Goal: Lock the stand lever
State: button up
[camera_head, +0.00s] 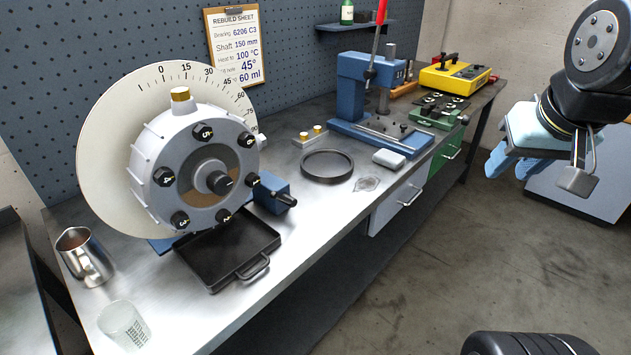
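The stand carries a grey rotor housing (150,170) with numbered black bolts, a black centre hub and a brass fitting on top. It stands in front of a large pale dial (103,135) marked in degrees. A blue block (268,190) with a short black handle (287,201) projects at the lower right of the rotor. This looks like the stand lever, but I cannot tell its position clearly. My gripper (518,172) hangs in the air at the right, beyond the bench's front edge and far from the stand. Its light blue fingers point down-left; their gap is unclear.
A black tray (228,252) lies before the stand, with a metal jug (84,256) and clear beaker (124,325) to its left. A black ring (327,166) and a blue press (365,85) with a red lever stand further right. Open floor lies before the bench.

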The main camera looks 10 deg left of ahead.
aim_at(285, 199)
jog(key=z, duration=0.2)
jog(key=k, duration=1.55)
jog(key=u, duration=0.85)
jog(key=i, duration=1)
jog(key=z, duration=0.05)
